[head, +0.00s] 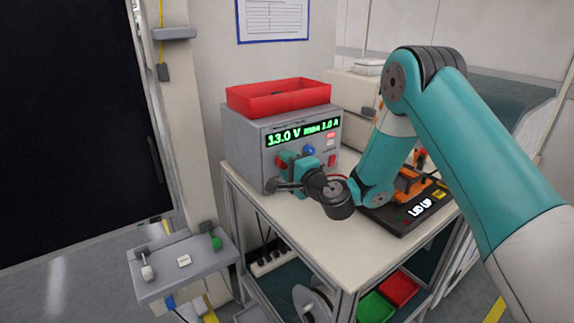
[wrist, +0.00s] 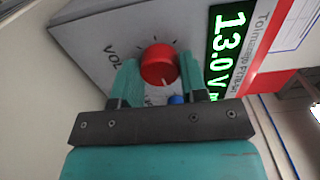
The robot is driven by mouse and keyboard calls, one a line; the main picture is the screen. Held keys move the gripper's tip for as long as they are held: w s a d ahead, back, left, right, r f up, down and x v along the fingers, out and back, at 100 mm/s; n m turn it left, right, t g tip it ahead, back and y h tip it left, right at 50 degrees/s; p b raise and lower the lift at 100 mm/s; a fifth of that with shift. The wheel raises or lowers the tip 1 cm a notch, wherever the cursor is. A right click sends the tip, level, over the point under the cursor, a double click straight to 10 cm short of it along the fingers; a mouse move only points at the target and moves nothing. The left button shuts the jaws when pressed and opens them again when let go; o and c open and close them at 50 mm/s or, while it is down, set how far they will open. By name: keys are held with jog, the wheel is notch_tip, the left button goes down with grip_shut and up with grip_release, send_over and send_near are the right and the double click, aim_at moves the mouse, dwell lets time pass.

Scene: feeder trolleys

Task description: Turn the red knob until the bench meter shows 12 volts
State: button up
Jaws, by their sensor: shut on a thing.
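The bench meter (head: 240,150) is a grey box at the back left of the trolley top. Its green display (head: 303,132) reads 13.0 V max 1.0 A in the head view, and 13.0 V shows in the wrist view (wrist: 229,50). The red knob (wrist: 160,66) is on its front face, with a white pointer mark and a printed scale around it. In the head view the knob is mostly hidden by my gripper (head: 284,172). In the wrist view my gripper (wrist: 161,78) is shut on the knob, one finger on each side.
A blue knob (head: 309,151) and a red switch (head: 332,160) sit right of the red knob on the panel. A red tray (head: 278,97) stands on the meter. A black board with orange parts (head: 395,219) lies right on the trolley top (head: 335,262).

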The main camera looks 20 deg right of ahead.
jog(key=o, duration=0.9)
jog(key=shift+f, duration=0.1)
